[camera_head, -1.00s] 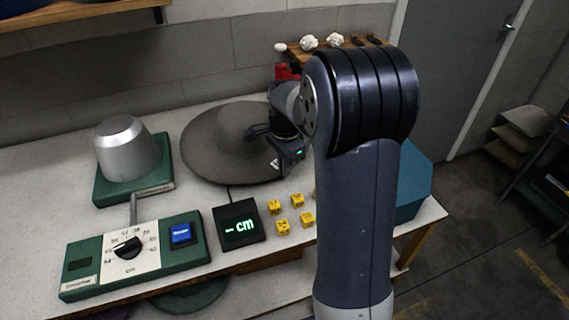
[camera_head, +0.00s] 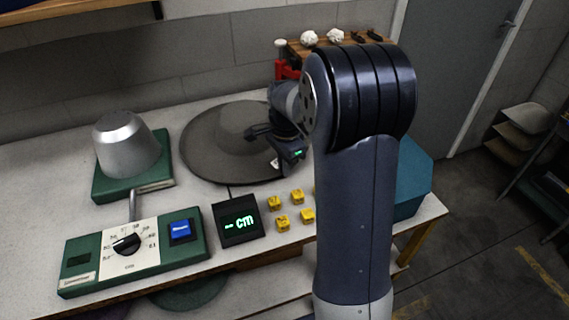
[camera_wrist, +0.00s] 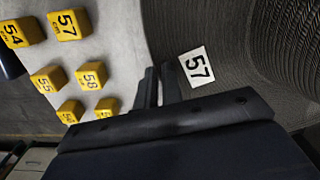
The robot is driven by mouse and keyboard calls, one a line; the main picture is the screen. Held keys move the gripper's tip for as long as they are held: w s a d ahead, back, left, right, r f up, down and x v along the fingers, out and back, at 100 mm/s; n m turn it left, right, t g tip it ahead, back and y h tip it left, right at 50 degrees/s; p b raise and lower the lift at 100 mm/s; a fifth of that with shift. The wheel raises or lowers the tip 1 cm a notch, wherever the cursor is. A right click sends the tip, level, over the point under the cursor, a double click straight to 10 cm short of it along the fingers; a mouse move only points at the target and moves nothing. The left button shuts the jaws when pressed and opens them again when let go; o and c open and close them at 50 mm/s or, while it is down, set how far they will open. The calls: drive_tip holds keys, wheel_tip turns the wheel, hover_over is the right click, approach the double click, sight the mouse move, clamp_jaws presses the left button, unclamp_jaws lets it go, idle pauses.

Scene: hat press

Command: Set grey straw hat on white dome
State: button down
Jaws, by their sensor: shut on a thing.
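The grey straw hat (camera_head: 212,140) is wide-brimmed and sits crown up over the bench, right of the dome. In the wrist view its ribbed straw (camera_wrist: 225,35) fills the upper right, with a white tag reading 57 (camera_wrist: 196,67). My gripper (camera_head: 262,132) reaches the hat's right side and is shut on its brim; its two fingers also show in the wrist view (camera_wrist: 160,85). The dome (camera_head: 126,145) looks silver-white, is bare, and stands on a green base at the left. I cannot tell whether the brim touches the bench.
A green control box (camera_head: 135,253) with a dial and blue button stands at the front left. A red post (camera_head: 285,70) stands behind my arm.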

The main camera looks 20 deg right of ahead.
drive_tip(key=shift+f, duration=0.1)
drive_tip(key=c, duration=1.5)
unclamp_jaws()
wheel_tip(320, 180, up, 11)
drive_tip(key=shift+d+f+p, duration=0.1)
drive_tip(key=shift+p, duration=0.2)
wheel_tip(320, 180, down, 11)
drive_tip(key=shift+r+b, duration=0.1)
drive_tip(key=shift+b, duration=0.2)
drive_tip(key=shift+r, duration=0.5)
drive_tip(key=shift+f, duration=0.1)
